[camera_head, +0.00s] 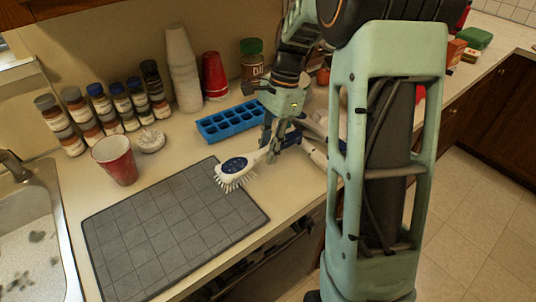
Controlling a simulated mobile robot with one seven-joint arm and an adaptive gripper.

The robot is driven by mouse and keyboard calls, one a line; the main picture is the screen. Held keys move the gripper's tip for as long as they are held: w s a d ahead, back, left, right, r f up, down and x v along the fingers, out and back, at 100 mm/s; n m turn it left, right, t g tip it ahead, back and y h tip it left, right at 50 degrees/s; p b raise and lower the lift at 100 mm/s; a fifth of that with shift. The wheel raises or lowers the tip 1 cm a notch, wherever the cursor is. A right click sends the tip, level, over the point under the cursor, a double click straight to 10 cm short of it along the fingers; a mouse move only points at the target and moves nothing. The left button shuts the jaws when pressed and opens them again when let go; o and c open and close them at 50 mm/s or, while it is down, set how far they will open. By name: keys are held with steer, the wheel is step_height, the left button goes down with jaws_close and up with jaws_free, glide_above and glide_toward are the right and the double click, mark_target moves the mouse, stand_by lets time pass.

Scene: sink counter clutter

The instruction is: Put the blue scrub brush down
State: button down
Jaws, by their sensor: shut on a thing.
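The blue scrub brush (236,168) has a white rim, a dark blue back and white bristles pointing down. Its head is over the far right corner of the grey gridded mat (150,240). I cannot tell whether the bristles touch the mat. My gripper (271,152) points down and is shut on the brush near its handle end, at the right of the head. The fingers partly hide the handle.
A blue ice tray (234,121) lies just behind my gripper. A red cup (116,159), several spice jars (101,107), stacked white cups (182,75) and red cups (214,76) stand farther back. The sink (30,245) is at left. The mat is mostly clear.

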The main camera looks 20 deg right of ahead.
steer(key=shift+w+d+f, duration=0.1)
steer(key=shift+w+f, duration=0.05)
steer(key=shift+f, duration=0.8)
steer(key=shift+w+d+f, duration=0.1)
steer(key=shift+f, duration=0.8)
steer(key=shift+f, duration=0.1)
steer(key=shift+f, duration=0.2)
steer(key=c, duration=1.7)
jaws_free()
steer(key=shift+r, duration=0.1)
steer(key=shift+c, duration=0.2)
steer(key=v, duration=1.2)
steer(key=shift+a+r+p, duration=0.1)
steer(key=shift+r+p, duration=0.15)
steer(key=shift+p, duration=0.05)
